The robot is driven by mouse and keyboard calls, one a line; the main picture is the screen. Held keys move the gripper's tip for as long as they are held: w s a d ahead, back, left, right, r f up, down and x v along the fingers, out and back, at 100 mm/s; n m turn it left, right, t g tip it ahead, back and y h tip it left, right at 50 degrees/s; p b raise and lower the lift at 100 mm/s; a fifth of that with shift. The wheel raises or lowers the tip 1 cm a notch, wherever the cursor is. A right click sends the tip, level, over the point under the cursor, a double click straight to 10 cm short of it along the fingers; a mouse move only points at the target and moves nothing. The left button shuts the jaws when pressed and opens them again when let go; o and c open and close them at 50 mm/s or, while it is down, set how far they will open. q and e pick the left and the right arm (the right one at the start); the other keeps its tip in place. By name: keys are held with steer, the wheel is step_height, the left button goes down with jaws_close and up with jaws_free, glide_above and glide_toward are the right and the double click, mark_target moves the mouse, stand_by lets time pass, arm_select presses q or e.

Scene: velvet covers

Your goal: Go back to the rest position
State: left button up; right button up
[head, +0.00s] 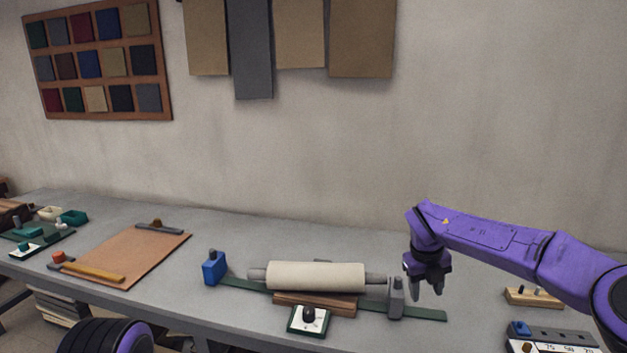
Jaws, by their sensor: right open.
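My right gripper (427,284) hangs open and empty above the bench, at the end of my purple right arm (500,241). It points down, just right of the grey end post (396,297) of a roller stand; I cannot tell whether it is clear of the post. The cream roll (316,276) lies level on the stand between that post and a blue block (214,268). A purple and black part of my left arm (105,339) shows at the bottom left edge; my left gripper is not in view.
The grey bench (250,225) runs along the wall. A dial box (309,320) stands before the roll. A brown board (130,258) with a yellow tool lies left. Small blocks and a numbered device (555,337) sit at right. The back strip of the bench is clear.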

steer(key=s+f+n+t+h, duration=0.3)
steer(key=s+f+n, duration=0.2)
steer(key=f+n, duration=0.4)
steer(key=s+f+n+t+h, duration=0.25)
steer(key=s+f+n, duration=0.35)
steer(key=f, duration=0.5)
steer(key=s+d+f+n+g+y, duration=0.1)
steer(key=s+f+n, duration=0.2)
steer(key=s, duration=0.7)
steer(key=s+d+f+n+g+y, duration=0.1)
steer(key=s+f+n, duration=0.3)
steer(key=s, duration=0.7)
steer(key=s+d+f+n+g+y, duration=0.1)
steer(key=s+f+n, duration=0.3)
steer(key=s, duration=0.6)
steer(key=shift+s+d+n+y, duration=0.15)
steer(key=shift+d+n+y, duration=0.15)
steer(key=shift+n+y, duration=0.55)
